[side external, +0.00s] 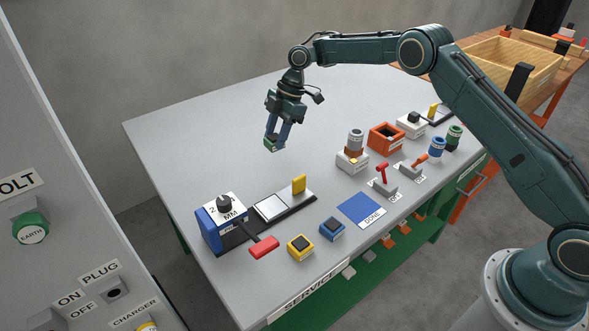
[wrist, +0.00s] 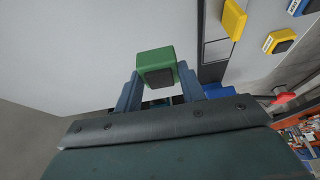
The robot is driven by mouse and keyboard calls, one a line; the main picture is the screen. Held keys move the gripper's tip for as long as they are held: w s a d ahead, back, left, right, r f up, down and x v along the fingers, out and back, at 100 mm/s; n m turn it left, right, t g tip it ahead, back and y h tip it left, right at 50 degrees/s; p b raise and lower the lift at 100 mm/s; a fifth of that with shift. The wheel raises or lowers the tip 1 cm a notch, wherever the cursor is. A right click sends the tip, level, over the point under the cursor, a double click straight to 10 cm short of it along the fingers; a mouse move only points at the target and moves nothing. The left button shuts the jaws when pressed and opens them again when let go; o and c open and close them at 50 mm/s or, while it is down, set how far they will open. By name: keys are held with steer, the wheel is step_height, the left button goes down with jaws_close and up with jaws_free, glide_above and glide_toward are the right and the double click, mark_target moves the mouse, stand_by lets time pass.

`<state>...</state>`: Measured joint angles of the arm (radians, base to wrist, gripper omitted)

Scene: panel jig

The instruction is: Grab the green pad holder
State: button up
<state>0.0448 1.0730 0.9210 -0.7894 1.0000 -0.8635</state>
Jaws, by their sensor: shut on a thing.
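The green pad holder (wrist: 157,58) is a small green block with a dark pad on one face. It sits between the fingertips of my gripper (wrist: 160,84) in the wrist view. In the side external view my gripper (side external: 276,142) hangs over the back part of the grey table, shut on the green pad holder (side external: 269,146). The holder appears held above the table surface, though the exact gap is hard to tell. Part of the holder is hidden by the fingers.
A yellow pad holder (side external: 301,248) and a blue one (side external: 332,229) stand near the front edge, by a blue DONE mat (side external: 361,210). Several fixtures line the right. The table's back left is clear.

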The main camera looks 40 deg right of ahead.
steer(key=shift+r, duration=0.5)
